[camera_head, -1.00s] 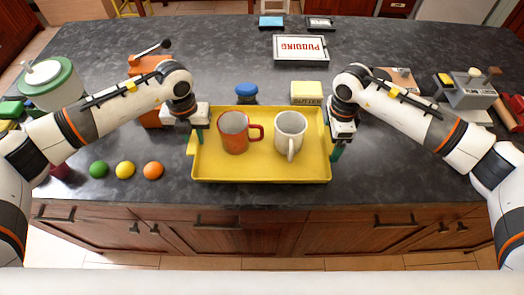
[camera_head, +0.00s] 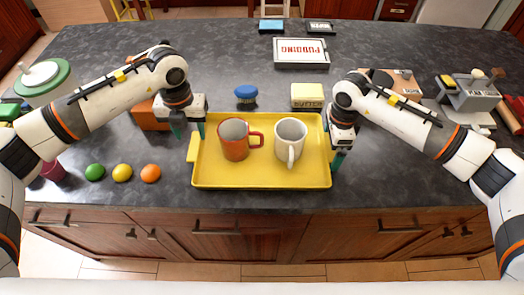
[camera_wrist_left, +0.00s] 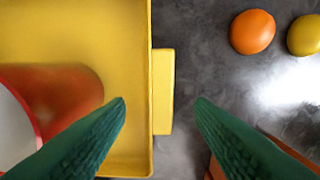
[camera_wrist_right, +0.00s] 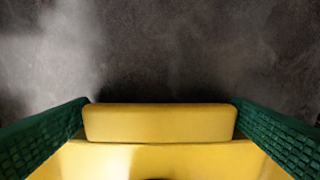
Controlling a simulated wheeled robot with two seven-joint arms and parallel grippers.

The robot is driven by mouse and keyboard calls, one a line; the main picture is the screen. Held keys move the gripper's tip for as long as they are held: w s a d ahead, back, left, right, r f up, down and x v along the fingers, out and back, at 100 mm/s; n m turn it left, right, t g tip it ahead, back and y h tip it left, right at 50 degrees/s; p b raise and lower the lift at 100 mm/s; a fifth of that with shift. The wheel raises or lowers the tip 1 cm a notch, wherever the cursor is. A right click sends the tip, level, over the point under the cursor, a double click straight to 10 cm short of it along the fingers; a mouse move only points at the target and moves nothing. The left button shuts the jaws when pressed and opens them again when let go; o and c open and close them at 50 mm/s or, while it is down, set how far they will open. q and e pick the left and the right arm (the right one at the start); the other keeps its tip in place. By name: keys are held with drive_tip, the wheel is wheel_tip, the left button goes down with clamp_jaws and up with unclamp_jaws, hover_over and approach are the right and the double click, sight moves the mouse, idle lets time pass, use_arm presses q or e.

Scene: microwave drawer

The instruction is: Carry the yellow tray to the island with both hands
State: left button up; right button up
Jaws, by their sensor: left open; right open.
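The yellow tray (camera_head: 262,180) lies on the dark counter near its front edge. It holds an orange-red mug (camera_head: 233,142) and a white mug (camera_head: 290,138). My left gripper (camera_head: 187,132) is open and empty at the tray's back left corner. In the left wrist view its fingers (camera_wrist_left: 161,100) are apart, one over the tray side and one over the counter, with the left handle (camera_wrist_left: 163,92) between and beyond them. My right gripper (camera_head: 338,160) is at the tray's right side. In the right wrist view its open fingers (camera_wrist_right: 160,103) stand either side of the right handle (camera_wrist_right: 160,123).
Green (camera_head: 95,172), yellow (camera_head: 122,172) and orange (camera_head: 151,173) balls lie left of the tray. A blue brush (camera_head: 246,96) and butter box (camera_head: 307,95) stand close behind it.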

drive_tip(key=shift+r, duration=0.25)
use_arm(q)
wheel_tip(320, 180, up, 7)
use_arm(e)
wheel_tip(320, 180, up, 12)
drive_tip(key=shift+f, duration=0.25)
idle(0.5)
